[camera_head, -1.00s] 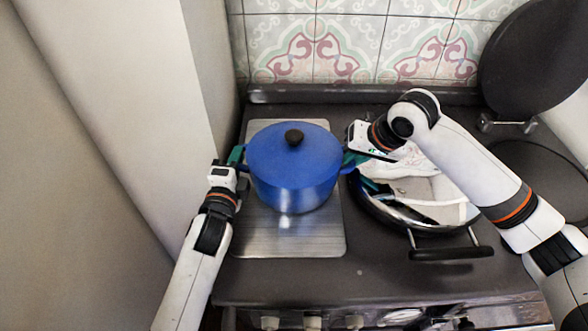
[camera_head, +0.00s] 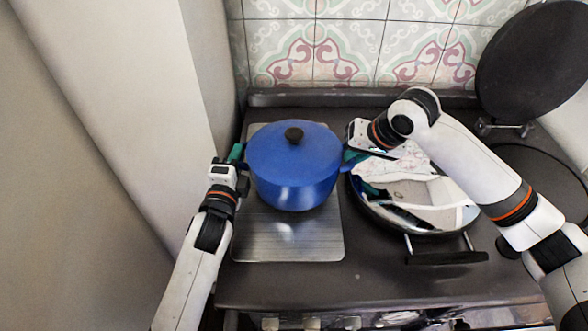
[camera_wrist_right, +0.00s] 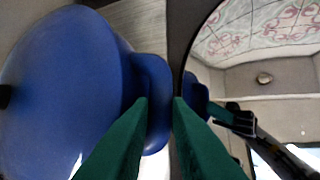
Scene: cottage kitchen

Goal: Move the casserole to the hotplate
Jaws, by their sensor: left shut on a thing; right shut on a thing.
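The blue casserole (camera_head: 293,170) with its lid and dark knob is over the brushed metal hotplate (camera_head: 290,240), toward its back part. I cannot tell whether its base touches the plate. My left gripper (camera_head: 238,158) is shut on the handle at its left side. My right gripper (camera_head: 352,158) is shut on the handle at its right side. In the right wrist view the blue handle (camera_wrist_right: 155,85) lies between the green fingertips of the right gripper (camera_wrist_right: 160,115), with the casserole body at the left.
A shiny pan (camera_head: 440,215) with a dark front handle stands just right of the hotplate, under my right forearm. A round dark burner lid (camera_head: 535,60) stands raised at the back right. A tiled wall (camera_head: 345,45) closes the back, and a pale wall stands close at the left.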

